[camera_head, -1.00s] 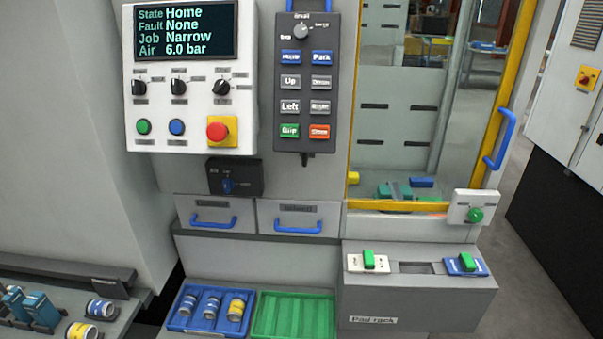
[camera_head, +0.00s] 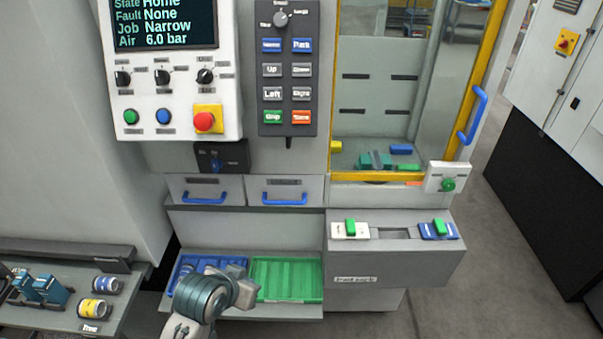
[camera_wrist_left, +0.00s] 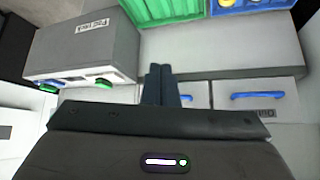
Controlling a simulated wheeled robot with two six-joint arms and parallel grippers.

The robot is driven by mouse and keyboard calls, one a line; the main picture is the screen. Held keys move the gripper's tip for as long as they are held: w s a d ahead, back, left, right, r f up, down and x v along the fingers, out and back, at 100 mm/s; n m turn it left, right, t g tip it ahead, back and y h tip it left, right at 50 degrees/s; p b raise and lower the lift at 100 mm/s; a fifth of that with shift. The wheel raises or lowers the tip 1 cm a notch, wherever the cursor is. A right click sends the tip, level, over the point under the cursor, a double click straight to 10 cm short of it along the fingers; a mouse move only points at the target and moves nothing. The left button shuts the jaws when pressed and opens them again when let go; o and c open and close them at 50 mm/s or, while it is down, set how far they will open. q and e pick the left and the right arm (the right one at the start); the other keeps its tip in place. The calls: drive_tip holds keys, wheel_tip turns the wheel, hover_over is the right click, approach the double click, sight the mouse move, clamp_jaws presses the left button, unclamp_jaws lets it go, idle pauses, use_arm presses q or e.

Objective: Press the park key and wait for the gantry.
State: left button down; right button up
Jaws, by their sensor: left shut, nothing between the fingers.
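The blue Park key (camera_head: 302,45) is on the right of the upper key row of the dark pendant (camera_head: 288,75). The display (camera_head: 165,24) reads State Home, Fault None, Job Narrow, Air 6.0 bar. Its top edge is cut off. My left gripper (camera_wrist_left: 160,70) is shut and empty in the left wrist view, with drawers and the tray shelf beyond it. In the head view my left arm rises from the bottom, low in front of the trays and well below the pendant. My right gripper is not in view. I cannot make out the gantry behind the window (camera_head: 385,110).
A red stop button (camera_head: 204,121) sits left of the pendant. Two drawers with blue handles (camera_head: 285,198) lie below. A grey rack (camera_head: 385,265) projects at lower right. A green tray (camera_head: 287,297) lies beside a blue tray. The space before the pendant is clear.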

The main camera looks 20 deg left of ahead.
sight(302, 45)
use_arm(q)
drive_tip(key=w+d+r+t+h, duration=0.1)
drive_tip(key=w+r+t, duration=0.1)
drive_tip(key=w+r, duration=0.5)
drive_tip(key=w+d+r+m+t+h, duration=0.1)
drive_tip(key=w+d+r+t, duration=0.15)
drive_tip(key=r, duration=0.75)
drive_tip(key=w+d+r+t+h, duration=0.1)
drive_tip(key=w+r+t, duration=0.2)
drive_tip(key=w+r, duration=0.45)
wheel_tip(302, 45, up, 22)
drive_tip(key=d+m+t+h, duration=0.1)
drive_tip(key=d+t+h, duration=0.1)
drive_tip(key=t, duration=0.2)
drive_tip(key=shift+w+r+m+h, duration=0.25)
drive_tip(key=shift+w+m+h, duration=0.05)
drive_tip(key=shift+w, duration=0.1)
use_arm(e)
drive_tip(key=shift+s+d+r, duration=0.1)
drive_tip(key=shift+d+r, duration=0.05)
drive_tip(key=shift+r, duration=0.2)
use_arm(q)
drive_tip(key=shift+w+f, duration=0.1)
drive_tip(key=shift+w, duration=0.05)
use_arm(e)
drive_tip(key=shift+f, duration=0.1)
